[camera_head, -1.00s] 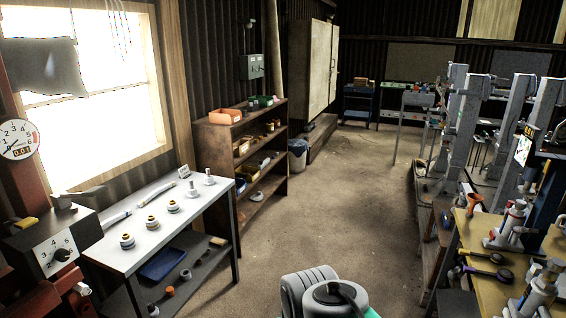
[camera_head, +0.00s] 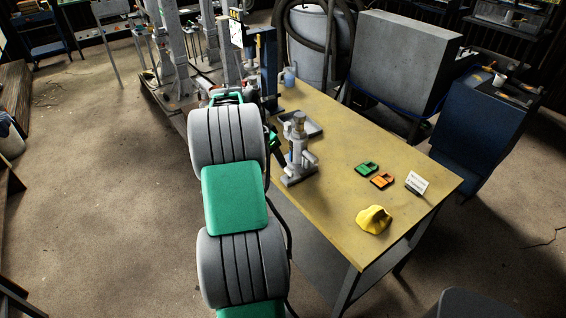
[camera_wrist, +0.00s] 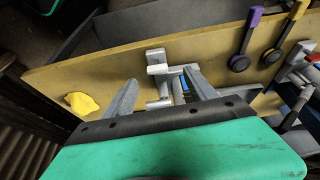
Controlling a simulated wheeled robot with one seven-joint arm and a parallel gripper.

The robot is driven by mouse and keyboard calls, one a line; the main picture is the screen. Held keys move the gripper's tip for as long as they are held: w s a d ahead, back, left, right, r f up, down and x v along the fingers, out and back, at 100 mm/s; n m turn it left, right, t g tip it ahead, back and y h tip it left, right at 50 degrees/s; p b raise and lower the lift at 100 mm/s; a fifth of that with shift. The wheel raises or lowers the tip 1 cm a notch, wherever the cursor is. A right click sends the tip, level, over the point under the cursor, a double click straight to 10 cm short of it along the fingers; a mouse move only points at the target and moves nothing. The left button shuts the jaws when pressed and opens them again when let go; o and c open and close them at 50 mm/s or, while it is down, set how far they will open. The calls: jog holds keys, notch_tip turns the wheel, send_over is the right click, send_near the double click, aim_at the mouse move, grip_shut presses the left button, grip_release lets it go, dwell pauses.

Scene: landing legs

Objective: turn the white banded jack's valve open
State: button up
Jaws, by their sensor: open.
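A pale grey-white jack (camera_head: 300,165) with a brass-coloured top stands upright on the yellow-topped bench (camera_head: 330,215), just right of my arm. A blue part shows low on its body. I cannot clearly make out its bands or valve. In the wrist view a pale jack (camera_wrist: 157,69) with a blue part lies beyond and between my fingers, apparently the same one. My gripper (camera_wrist: 160,77) is open, its two grey fingers spread with nothing held. In the head view my arm hides most of the gripper. A second jack with a red part (camera_wrist: 300,68) is at the wrist view's right edge.
A yellow cloth (camera_head: 374,219), green (camera_head: 367,168) and orange (camera_head: 382,180) pieces and a small card (camera_head: 417,183) lie on the bench's right part. A grey tray (camera_head: 314,126) is behind the jack. Two long-handled tools (camera_wrist: 240,60) lie near the second jack. Floor at left is clear.

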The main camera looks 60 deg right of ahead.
aim_at(288, 170)
jog(key=shift+m, duration=0.4)
jog(key=x, duration=0.2)
jog(key=s+p+x, duration=0.1)
jog(key=x, duration=0.2)
jog(key=d+x, duration=0.1)
jog(key=x, duration=0.2)
jog(key=shift+s+d+r, duration=0.1)
jog(key=shift+s+r, duration=0.05)
jog(key=shift+s, duration=0.05)
jog(key=shift+d+f, duration=0.1)
jog(key=shift+f, duration=0.3)
jog(key=c, duration=1.4)
